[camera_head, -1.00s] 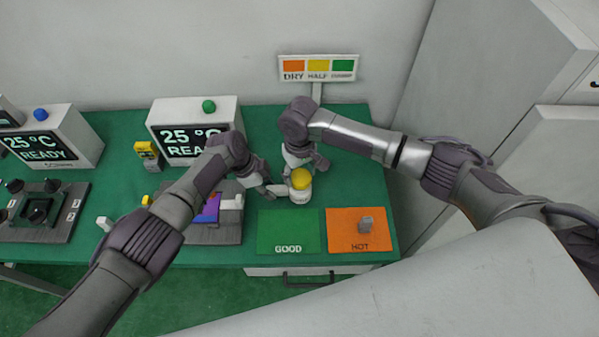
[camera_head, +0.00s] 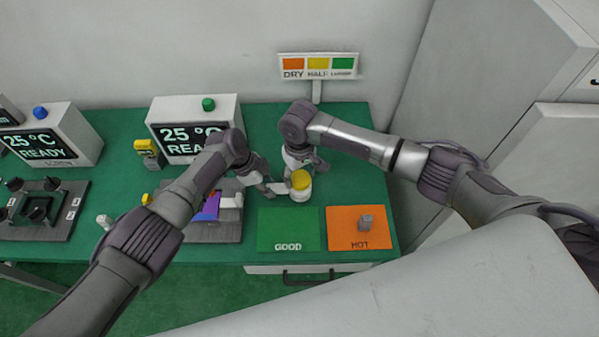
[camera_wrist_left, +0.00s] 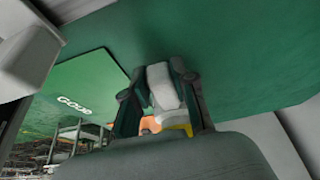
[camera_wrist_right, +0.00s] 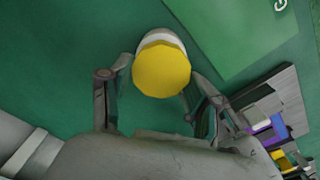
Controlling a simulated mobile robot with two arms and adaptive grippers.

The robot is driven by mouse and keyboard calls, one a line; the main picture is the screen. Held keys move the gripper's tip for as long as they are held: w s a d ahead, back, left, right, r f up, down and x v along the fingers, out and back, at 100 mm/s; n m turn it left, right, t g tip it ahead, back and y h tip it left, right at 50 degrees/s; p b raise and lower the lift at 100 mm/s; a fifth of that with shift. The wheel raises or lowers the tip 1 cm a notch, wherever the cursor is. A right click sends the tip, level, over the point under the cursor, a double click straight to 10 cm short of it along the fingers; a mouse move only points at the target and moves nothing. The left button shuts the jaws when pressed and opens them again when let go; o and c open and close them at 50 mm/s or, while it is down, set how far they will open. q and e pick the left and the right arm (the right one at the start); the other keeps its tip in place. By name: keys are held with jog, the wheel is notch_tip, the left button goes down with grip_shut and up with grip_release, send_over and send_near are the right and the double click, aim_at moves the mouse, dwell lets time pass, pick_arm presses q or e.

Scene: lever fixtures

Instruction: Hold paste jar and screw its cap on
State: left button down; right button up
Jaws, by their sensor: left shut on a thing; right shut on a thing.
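The paste jar (camera_head: 299,195) is a small white jar above the green table, behind the green GOOD mat. It shows between the left fingers in the left wrist view (camera_wrist_left: 163,88). Its yellow cap (camera_head: 300,179) sits at the top of the jar; how tightly cannot be told. The cap fills the middle of the right wrist view (camera_wrist_right: 161,70), with white showing at its edge. My left gripper (camera_head: 277,188) is shut on the jar from the left. My right gripper (camera_wrist_right: 158,78) is shut on the cap, its fingers on either side.
A display box (camera_head: 180,115) stands behind my left arm. A sign (camera_head: 318,66) rises at the back. Table right of the jar is clear.

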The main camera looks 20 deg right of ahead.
aim_at(299, 177)
jog(key=shift+f, duration=0.35)
jog(key=o, duration=0.8)
notch_tip(299, 177, up, 12)
jog(key=shift+o, duration=0.2)
dwell(0.4)
